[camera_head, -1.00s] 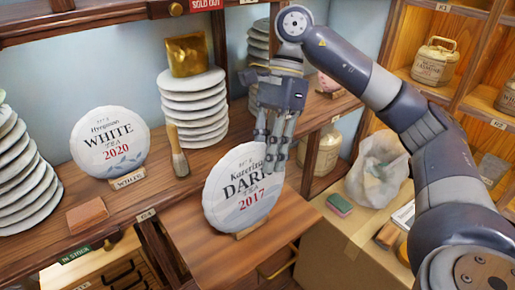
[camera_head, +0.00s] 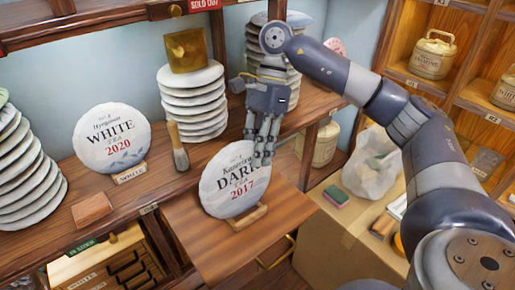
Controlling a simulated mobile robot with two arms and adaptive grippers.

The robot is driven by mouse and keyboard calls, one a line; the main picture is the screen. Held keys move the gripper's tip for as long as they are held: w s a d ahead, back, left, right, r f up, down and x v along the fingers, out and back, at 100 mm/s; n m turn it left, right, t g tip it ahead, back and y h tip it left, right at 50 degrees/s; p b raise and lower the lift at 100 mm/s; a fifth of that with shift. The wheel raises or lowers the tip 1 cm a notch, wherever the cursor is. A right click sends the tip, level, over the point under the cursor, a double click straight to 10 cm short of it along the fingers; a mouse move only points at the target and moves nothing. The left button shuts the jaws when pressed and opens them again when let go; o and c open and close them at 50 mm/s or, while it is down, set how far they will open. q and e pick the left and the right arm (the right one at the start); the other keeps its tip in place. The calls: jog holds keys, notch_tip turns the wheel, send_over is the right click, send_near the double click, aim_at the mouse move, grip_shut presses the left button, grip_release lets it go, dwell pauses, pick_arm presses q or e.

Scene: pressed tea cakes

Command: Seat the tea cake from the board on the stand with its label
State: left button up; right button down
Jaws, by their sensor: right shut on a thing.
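The round, white-wrapped tea cake (camera_head: 222,188), printed "DARK TEA 2017", stands upright, face forward, above the pull-out wooden board (camera_head: 205,250). My right gripper (camera_head: 261,158) comes down from above and is shut on the cake's upper right edge. A small wooden stand (camera_head: 247,217) is on the board at the cake's lower edge. I cannot tell whether the cake rests in it or is just behind it. Another cake, "WHITE TEA 2020" (camera_head: 112,137), stands on the shelf in a stand labelled "WHITE" (camera_head: 130,173). My left gripper is not in view.
A brush (camera_head: 178,150) and a tall stack of wrapped cakes (camera_head: 193,102) with a gold package (camera_head: 187,50) on top are behind the board. A brown block (camera_head: 92,209) lies at left. A cardboard box (camera_head: 335,240) and plastic bag (camera_head: 370,165) are at right.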

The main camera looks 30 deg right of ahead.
jog(key=shift+f, duration=0.2)
jog(key=c, duration=1.4)
grip_release()
jog(key=p+v, duration=0.1)
jog(key=v, duration=0.9)
jog(key=shift+d+r+p, duration=0.1)
jog(key=shift+r+p, duration=0.2)
jog(key=shift+r, duration=0.1)
